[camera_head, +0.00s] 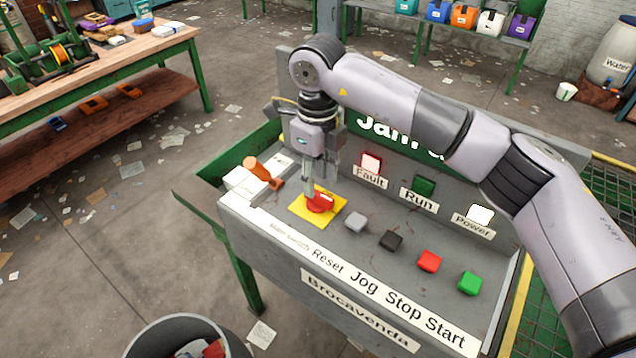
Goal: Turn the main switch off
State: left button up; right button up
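The main switch is a red rotary knob (321,203) on a yellow square plate (303,209), at the left end of the grey control panel (390,274). The label below it is partly too small to read. My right gripper (319,190) points down right over the knob, its fingertips at or just above it. Whether the fingers touch or grip the knob I cannot tell. The Power lamp (481,215) glows white and the Fault lamp (371,163) is lit; the Run lamp (424,186) looks dark green. My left gripper is not in view.
Grey, black, red and green buttons (429,261) line the panel right of the switch. An orange-handled tool (259,170) lies at the panel's left. A bin (170,334) stands in front, a wooden workbench (150,55) at the back left. My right arm hides part of the sign.

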aim_at(318, 193)
notch_tip(318, 193, down, 3)
jog(key=shift+f+p, duration=0.2)
jog(key=shift+p, duration=0.25)
jog(key=shift+f, duration=0.4)
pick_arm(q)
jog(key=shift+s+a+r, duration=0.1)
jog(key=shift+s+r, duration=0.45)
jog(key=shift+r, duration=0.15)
pick_arm(e)
jog(key=shift+c, duration=0.2)
grip_shut()
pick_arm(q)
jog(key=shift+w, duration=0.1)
